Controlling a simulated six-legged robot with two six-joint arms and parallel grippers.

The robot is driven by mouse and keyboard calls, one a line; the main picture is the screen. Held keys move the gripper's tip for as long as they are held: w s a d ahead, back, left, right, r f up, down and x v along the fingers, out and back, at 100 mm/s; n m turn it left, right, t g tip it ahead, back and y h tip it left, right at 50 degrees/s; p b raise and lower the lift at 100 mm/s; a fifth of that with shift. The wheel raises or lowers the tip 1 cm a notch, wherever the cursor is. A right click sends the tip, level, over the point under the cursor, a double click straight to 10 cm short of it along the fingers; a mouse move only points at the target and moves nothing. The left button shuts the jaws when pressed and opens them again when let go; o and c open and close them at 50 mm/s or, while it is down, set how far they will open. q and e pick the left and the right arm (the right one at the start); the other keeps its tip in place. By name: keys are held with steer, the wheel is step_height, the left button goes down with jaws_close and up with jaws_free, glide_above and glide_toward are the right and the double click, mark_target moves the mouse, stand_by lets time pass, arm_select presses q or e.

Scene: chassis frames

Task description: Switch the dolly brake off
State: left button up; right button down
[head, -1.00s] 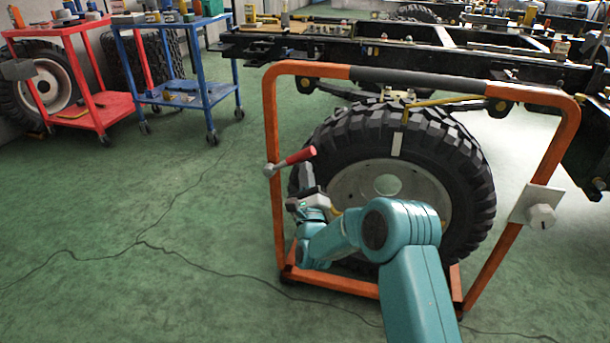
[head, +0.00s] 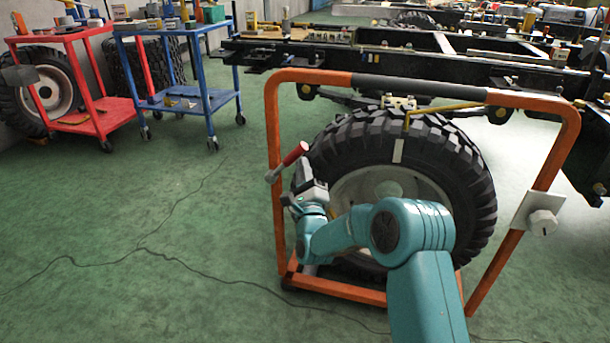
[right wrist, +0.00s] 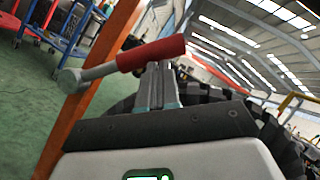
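The dolly is an orange tube frame (head: 273,125) around a big tyre (head: 455,160). Its brake lever, a red handle (head: 294,154) on a grey arm and pivot (head: 271,176), sits on the left post and slants up to the right. My right gripper (head: 303,178) is just below the red handle. In the right wrist view its two fingers (right wrist: 162,80) are together, with their tips right at the red handle (right wrist: 151,54); I cannot tell for sure whether they touch it. The handle does not lie between the fingers. My left gripper is not in view.
A grey plate with a knob (head: 541,221) sits on the right post. A black truck chassis (head: 340,58) stands behind the dolly. A red cart (head: 100,115) and a blue cart (head: 200,100) stand at the back left.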

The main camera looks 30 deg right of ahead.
steer(key=shift+w+a+r+n+y, duration=0.25)
steer(key=shift+w+r+n, duration=0.1)
steer(key=shift+r+n, duration=0.2)
steer(key=shift+w+a+r+n+y, duration=0.3)
steer(key=shift+r+n, duration=0.15)
steer(key=shift+r, duration=0.1)
steer(key=shift+s+f, duration=0.15)
